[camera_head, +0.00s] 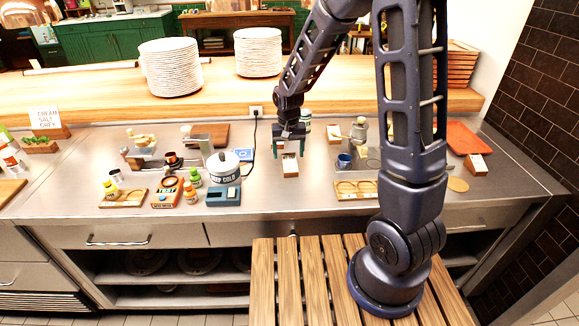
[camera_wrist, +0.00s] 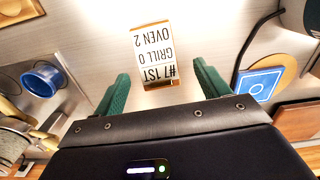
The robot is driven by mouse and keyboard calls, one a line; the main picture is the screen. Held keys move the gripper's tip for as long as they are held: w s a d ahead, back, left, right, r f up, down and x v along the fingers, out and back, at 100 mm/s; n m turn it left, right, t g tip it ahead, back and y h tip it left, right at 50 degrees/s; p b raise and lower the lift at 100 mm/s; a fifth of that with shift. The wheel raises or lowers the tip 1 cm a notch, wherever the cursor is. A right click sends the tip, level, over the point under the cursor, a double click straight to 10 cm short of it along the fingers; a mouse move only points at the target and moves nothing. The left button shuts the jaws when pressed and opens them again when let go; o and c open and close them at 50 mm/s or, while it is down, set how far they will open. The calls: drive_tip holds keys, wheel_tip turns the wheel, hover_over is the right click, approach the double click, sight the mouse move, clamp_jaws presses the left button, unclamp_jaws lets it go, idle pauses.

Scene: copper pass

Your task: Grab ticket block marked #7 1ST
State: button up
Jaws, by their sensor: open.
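The ticket block (camera_wrist: 151,54) shows upside down in the wrist view, a white face reading "#7 1ST, GRILL 0, OVEN 2" with a wooden edge. In the head view the ticket block (camera_head: 290,165) is on the steel counter, just below my gripper (camera_head: 289,136). In the wrist view my gripper (camera_wrist: 158,84) is open, its two green fingers apart. The block lies between and beyond the fingertips, with nothing held. Its lettering is too small to read in the head view.
A white pot (camera_head: 223,167) and a blue-grey box (camera_head: 223,194) stand left of the block. A blue mug (camera_head: 344,160) and wooden tray (camera_head: 356,189) are to its right. Another block (camera_head: 477,164) lies far right. Counter around the ticket block is clear.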

sight(289, 159)
drive_tip(key=shift+d+f, duration=0.15)
drive_tip(key=shift+f, duration=2.45)
drive_tip(key=shift+c, duration=0.2)
drive_tip(key=c, duration=1.1)
